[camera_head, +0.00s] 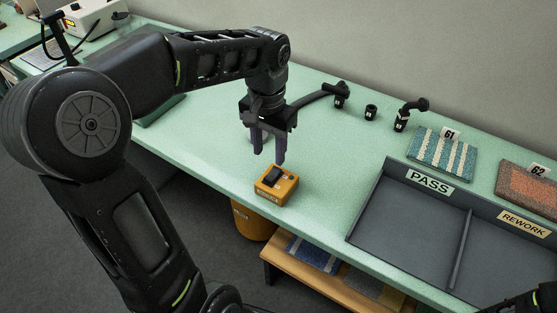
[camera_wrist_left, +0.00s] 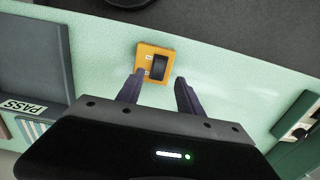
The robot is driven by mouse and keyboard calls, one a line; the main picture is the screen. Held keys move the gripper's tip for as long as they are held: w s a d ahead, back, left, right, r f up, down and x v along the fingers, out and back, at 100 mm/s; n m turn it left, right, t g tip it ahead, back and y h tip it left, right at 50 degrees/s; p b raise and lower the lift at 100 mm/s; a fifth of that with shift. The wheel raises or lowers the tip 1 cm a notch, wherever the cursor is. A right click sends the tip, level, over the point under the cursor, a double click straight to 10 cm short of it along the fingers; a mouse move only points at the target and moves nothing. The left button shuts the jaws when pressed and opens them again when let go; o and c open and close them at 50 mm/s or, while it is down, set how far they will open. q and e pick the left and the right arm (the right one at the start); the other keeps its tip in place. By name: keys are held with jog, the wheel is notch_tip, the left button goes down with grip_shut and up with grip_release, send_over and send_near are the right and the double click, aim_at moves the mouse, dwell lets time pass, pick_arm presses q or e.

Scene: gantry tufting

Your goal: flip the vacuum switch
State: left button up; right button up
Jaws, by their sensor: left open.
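The vacuum switch is a small orange box (camera_head: 276,186) with a black rocker on top, near the front edge of the green bench. It also shows in the left wrist view (camera_wrist_left: 141,65), just beyond the fingertips, with the black rocker (camera_wrist_left: 159,67) between their lines. My left gripper (camera_head: 269,157) is open, with nothing between its dark purple fingers. It hangs above and slightly behind the box, apart from it. Its two fingers (camera_wrist_left: 158,82) also show in the left wrist view. A bit of my right arm shows at the lower right corner of the head view; its gripper cannot be made out.
A dark tray (camera_head: 404,213) with PASS and REWORK compartments stands to the right. Carpet samples 61 (camera_head: 443,156) and 62 (camera_head: 528,187) lie behind it. Small black fittings (camera_head: 371,112) stand at the back. An orange bin (camera_head: 252,222) and a wooden shelf (camera_head: 325,279) sit below the edge.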

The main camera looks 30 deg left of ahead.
aim_at(269, 178)
pick_arm(q)
jog(key=shift+s+f, duration=0.15)
jog(key=shift+f, duration=0.2)
notch_tip(269, 178, down, 7)
jog(key=shift+f+p, duration=0.1)
jog(key=shift+p, duration=0.35)
grip_shut()
dwell(0.4)
